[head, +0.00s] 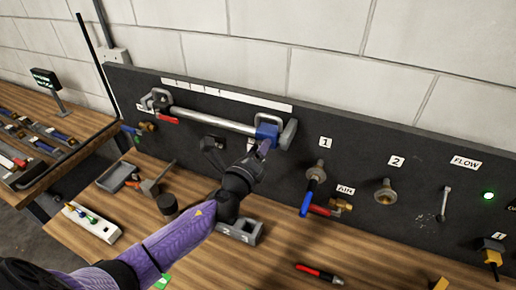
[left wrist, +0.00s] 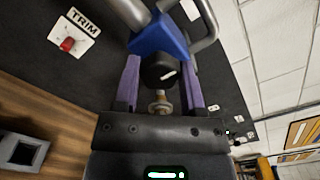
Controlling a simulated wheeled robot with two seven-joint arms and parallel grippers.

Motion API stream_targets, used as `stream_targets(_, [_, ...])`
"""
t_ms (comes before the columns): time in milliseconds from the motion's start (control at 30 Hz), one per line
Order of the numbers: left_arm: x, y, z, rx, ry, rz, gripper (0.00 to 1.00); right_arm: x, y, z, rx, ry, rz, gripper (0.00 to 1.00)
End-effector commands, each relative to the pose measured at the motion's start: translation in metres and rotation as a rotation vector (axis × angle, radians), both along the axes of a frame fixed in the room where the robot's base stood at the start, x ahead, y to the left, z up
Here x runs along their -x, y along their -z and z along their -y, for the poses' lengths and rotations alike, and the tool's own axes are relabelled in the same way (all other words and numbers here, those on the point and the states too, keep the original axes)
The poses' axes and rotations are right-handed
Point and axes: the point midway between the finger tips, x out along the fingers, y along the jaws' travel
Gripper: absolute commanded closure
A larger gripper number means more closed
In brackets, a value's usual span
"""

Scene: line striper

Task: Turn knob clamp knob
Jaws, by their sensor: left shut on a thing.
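The blue clamp body (head: 267,131) sits at the right end of a long grey bar (head: 210,120) on the black panel. In the left wrist view the blue clamp (left wrist: 160,36) has a black knob (left wrist: 158,70) with a small white mark just below it. My left gripper (head: 262,152) reaches up to the clamp from below. In the left wrist view, the purple fingers of my left gripper (left wrist: 161,78) are shut on the knob, one on each side. The knob is mostly hidden in the head view. My right gripper is not in view.
The black panel (head: 420,160) carries a blue-handled valve (head: 309,190), other fittings and a lit green lamp (head: 488,196). A red TRIM knob (left wrist: 67,44) is left of the clamp in the wrist view.

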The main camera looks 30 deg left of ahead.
Motion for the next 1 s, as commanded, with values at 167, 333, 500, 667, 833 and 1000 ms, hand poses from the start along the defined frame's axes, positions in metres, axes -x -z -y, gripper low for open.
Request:
stream_targets(167, [0.0003,0.0011,0.0002,-0.021,0.001,-0.003,1.00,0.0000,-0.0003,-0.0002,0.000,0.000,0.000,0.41])
stream_targets(333, [0.0004,0.0013,0.0003,-0.024,0.001,-0.004,1.00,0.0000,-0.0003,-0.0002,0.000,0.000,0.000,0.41])
stream_targets(500, [0.0004,0.0014,0.0003,-0.023,0.001,-0.004,1.00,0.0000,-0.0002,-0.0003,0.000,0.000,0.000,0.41])
stream_targets(667, [0.0004,0.0011,0.0003,-0.023,0.001,-0.003,0.23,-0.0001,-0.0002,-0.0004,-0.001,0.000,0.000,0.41])
stream_targets(833, [0.0002,0.0006,0.0002,-0.022,0.001,-0.003,0.14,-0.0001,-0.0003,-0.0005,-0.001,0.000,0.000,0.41])
stream_targets(1000, [0.0024,0.0008,0.0003,-0.022,0.001,-0.003,0.14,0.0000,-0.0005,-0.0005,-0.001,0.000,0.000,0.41])
